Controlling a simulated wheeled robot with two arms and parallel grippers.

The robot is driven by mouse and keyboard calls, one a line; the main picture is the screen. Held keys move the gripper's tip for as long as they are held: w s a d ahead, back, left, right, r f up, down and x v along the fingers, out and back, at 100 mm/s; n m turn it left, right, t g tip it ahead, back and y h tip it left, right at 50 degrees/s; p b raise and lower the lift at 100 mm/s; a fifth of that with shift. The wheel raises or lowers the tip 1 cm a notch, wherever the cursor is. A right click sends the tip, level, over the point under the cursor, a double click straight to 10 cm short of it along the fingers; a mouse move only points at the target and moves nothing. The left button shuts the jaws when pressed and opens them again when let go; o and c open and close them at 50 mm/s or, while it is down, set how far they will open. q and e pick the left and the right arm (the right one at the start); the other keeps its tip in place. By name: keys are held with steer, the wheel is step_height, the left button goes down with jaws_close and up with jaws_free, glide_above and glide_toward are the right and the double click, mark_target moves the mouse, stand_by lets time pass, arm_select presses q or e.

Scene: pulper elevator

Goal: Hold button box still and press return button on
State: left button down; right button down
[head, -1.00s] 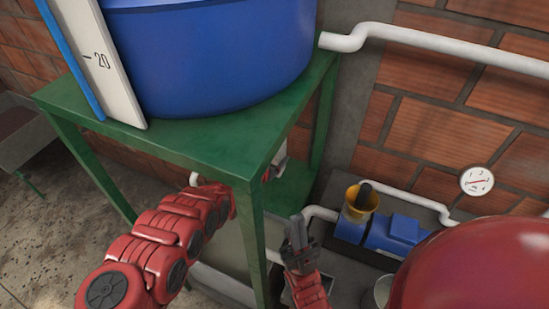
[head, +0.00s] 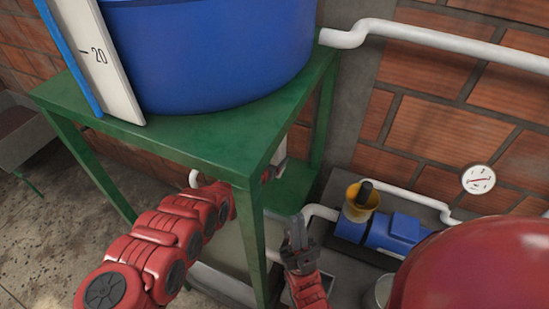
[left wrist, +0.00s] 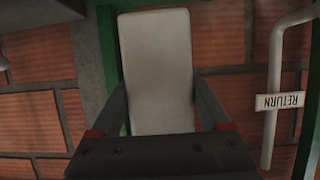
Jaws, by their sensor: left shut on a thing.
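A pale grey box, apparently the button box (left wrist: 157,65), fills the middle of the left wrist view, its plain side towards me. My left gripper (left wrist: 160,108) is shut on it, a dark finger along each side. In the head view my left arm reaches behind the green stand's front leg, which hides most of this grip; a small pale part of the box (head: 281,161) shows beside the leg. My right gripper (head: 296,232) is empty, its fingers together, below and right of the box. I cannot make out the return button.
The green stand (head: 200,140) carries a blue tank (head: 215,60). A white pipe with a RETURN tag (left wrist: 281,101) runs right of the box. A blue pump (head: 395,235) and a red rounded vessel (head: 480,270) stand at the right, near my right gripper.

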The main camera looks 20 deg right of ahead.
arm_select(q)
steer(key=shift+f+b, duration=3.1)
steer(key=shift+f, duration=0.2)
steer(key=shift+f+b, duration=0.4)
steer(key=shift+b, duration=0.05)
steer(key=shift+s+a+f+b, duration=0.1)
steer(key=shift+s+f+b, duration=0.1)
steer(key=shift+b, duration=0.1)
steer(key=shift+f, duration=0.15)
steer(key=shift+w+f+b, duration=0.1)
steer(key=shift+f+b, duration=0.15)
steer(key=shift+b, duration=0.05)
steer(key=shift+r, duration=0.1)
steer(key=shift+s+b, duration=0.3)
steer(key=shift+b, duration=0.05)
